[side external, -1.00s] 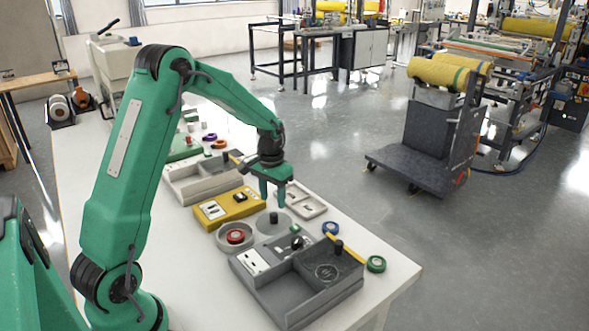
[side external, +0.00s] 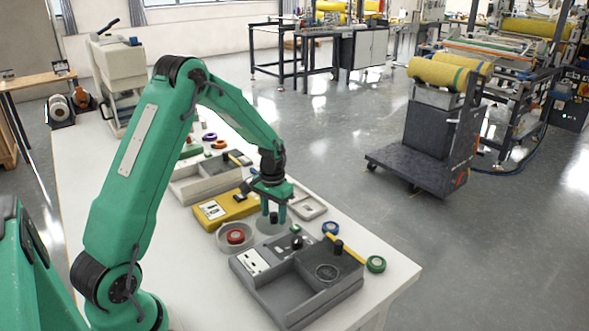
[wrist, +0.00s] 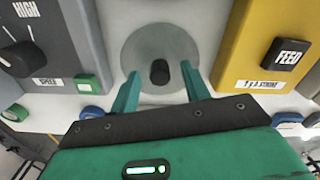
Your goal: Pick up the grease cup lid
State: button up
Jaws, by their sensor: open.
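The grease cup lid, a round grey disc (wrist: 146,42) with a short dark knob (wrist: 159,72) at its middle, lies flat. It also shows in the side view (side external: 262,227), partly behind my fingers. My gripper (side external: 274,217) is low over the lid, pointing down. In the wrist view, its two green fingers stand apart on either side of the knob, with visible gaps. Nothing is held. A grey round cup (side external: 224,243) with something red inside stands just left of the lid.
A yellow box (side external: 222,212) with a FEED button stands close behind. A grey box with compartments (side external: 284,289) stands close in front. A blue ring (side external: 330,228), a green ring (side external: 376,264) and a pale tray (side external: 311,208) are to the right.

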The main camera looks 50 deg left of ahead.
aim_at(275, 215)
dwell(0.3)
grip_shut()
jog(key=shift+r, duration=0.75)
jog(key=r, duration=0.3)
jog(key=shift+d+r, duration=0.1)
jog(key=shift+d, duration=0.3)
jog(key=s+d+r, duration=0.2)
jog(key=d+r, duration=0.4)
jog(key=d, duration=0.4)
jog(key=shift+d+r, duration=0.2)
jog(key=shift+d, duration=0.15)
